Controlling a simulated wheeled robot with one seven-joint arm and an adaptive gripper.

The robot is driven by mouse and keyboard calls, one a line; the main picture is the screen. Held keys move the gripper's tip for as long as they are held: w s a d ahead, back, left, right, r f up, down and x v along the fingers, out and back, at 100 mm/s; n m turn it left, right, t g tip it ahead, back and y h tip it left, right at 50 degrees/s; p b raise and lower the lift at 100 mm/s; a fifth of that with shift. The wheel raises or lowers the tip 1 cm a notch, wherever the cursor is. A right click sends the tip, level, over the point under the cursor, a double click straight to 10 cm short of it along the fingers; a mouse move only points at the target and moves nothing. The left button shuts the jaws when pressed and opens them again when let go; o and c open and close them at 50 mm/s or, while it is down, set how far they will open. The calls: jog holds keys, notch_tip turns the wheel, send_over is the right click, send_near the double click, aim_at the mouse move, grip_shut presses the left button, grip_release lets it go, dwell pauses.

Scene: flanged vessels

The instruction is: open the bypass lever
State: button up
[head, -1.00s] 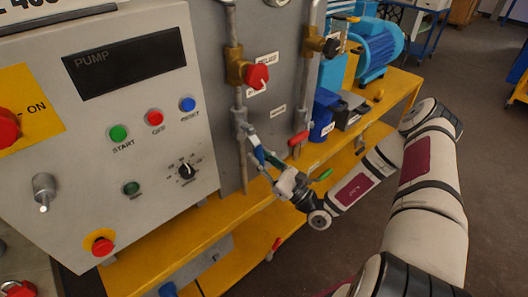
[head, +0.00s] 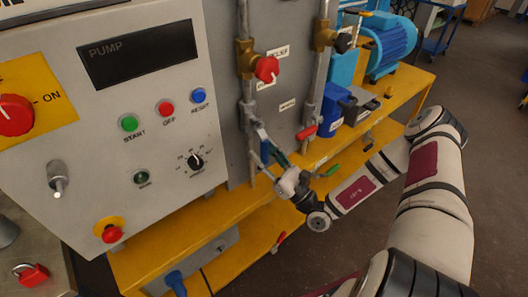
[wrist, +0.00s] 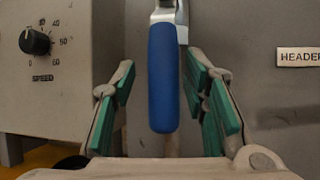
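A lever with a blue grip (wrist: 163,78) hangs straight down in the middle of the wrist view, in front of the grey panel. It also shows in the head view (head: 262,134), small and partly hidden by my gripper. I cannot read a bypass label on it. My gripper (head: 270,157) is open around the blue grip. In the wrist view its green-padded fingers (wrist: 158,72) stand on either side of the grip, with a visible gap at each side.
A red knob (head: 267,69) sits above the lever on the pipe. A red-handled lever (head: 306,132) is to the right, and a green handle (head: 331,171) is lower right. The pump control box (head: 90,160) stands close on the left. A HEADER label (wrist: 299,57) is on the panel.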

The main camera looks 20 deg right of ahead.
jog(key=v, duration=1.2)
dwell(0.5)
jog(key=s+a+r+n+g+y+p, duration=0.1)
jog(key=s+a+r+n+g, duration=0.4)
jog(key=r+n+g, duration=0.55)
jog(key=s+a+r+n+g+p, duration=0.1)
jog(key=s+a+r+n+g, duration=0.5)
jog(key=n+g, duration=0.7)
jog(key=s+d+r+n+t+h, duration=0.3)
jog(key=r+h, duration=0.3)
jog(key=r, duration=0.2)
jog(key=s+d+r+n+t+h+p, duration=0.1)
jog(key=s+d+r+n+t+h, duration=0.2)
jog(key=r+h, duration=0.4)
jog(key=s+r+t, duration=0.1)
jog(key=s, duration=0.1)
jog(key=shift+s+d+r+p, duration=0.25)
jog(key=shift+s+r+p, duration=0.05)
jog(key=shift+s, duration=0.1)
